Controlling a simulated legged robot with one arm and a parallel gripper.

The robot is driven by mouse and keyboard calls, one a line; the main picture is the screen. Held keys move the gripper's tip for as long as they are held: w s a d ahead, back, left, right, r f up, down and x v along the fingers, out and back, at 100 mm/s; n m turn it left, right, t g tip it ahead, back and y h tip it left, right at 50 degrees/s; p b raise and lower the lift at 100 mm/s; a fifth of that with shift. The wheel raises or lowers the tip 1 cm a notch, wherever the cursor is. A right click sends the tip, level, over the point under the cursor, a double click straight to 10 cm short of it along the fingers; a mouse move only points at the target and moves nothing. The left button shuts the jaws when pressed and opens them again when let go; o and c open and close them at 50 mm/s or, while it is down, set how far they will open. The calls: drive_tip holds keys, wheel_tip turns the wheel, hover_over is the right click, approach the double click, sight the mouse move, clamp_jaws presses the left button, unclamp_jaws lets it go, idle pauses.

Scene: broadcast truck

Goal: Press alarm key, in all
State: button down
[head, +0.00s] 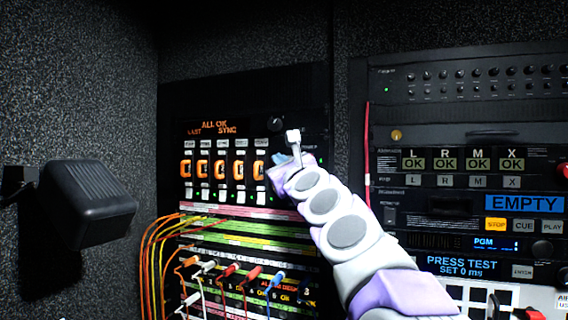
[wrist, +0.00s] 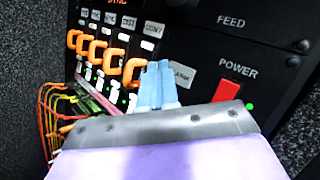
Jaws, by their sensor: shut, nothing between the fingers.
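A white key (wrist: 182,77) with dark lettering sits on the black panel in the wrist view. Its lettering looks like "ALARM", but part of it is covered by my fingers. My gripper (wrist: 158,70) is shut and empty, its light blue fingertips just left of that key. I cannot tell whether they touch the panel. In the head view my gripper (head: 279,160) is at the right end of the row of orange handles, and the key is hidden behind it. The panel's display (head: 213,126) reads "ALL OK", "LAST" and "SYNC".
Orange handles (head: 204,170) stick out left of my gripper. A red power switch (wrist: 227,90) is to the right of the key. Patch cables (head: 230,270) hang below. A black box (head: 88,190) juts from the left wall. Another rack (head: 470,130) stands at right.

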drive_tip(key=s, duration=0.2)
drive_tip(key=s+a, duration=0.1)
drive_tip(key=s, duration=0.1)
drive_tip(key=shift+a, duration=0.2)
idle(0.6)
drive_tip(key=s+d+f+n+g+h+b, duration=0.1)
drive_tip(key=s+f+n+g+b, duration=0.35)
drive_tip(key=f, duration=0.95)
drive_tip(key=s+d+f+n+g+h+b, duration=0.1)
drive_tip(key=s+f+n+g, duration=0.2)
drive_tip(key=s+f+n, duration=0.75)
drive_tip(key=s+d+f+n+g+h+b, duration=0.1)
drive_tip(key=f+n+g+b, duration=0.2)
drive_tip(key=f, duration=1.4)
drive_tip(key=s+d+f+n+g+h+b, duration=0.1)
drive_tip(key=s+d+f+n+g+b, duration=0.1)
drive_tip(key=s+d+f, duration=0.3)
drive_tip(key=s+d+f+n+g+h+b, duration=0.2)
drive_tip(key=s+d+f+g, duration=0.3)
drive_tip(key=s+f, duration=0.9)
drive_tip(key=s+d+f+n+g+h+b, duration=0.2)
drive_tip(key=s+d+f, duration=0.4)
drive_tip(key=s+f, duration=0.3)
drive_tip(key=s+n+g+b, duration=0.1)
drive_tip(key=s+g, duration=0.1)
drive_tip(key=s, duration=0.1)
drive_tip(key=shift+s+f+n, duration=0.25)
drive_tip(key=shift+s+n, duration=0.05)
drive_tip(key=shift+n, duration=0.1)
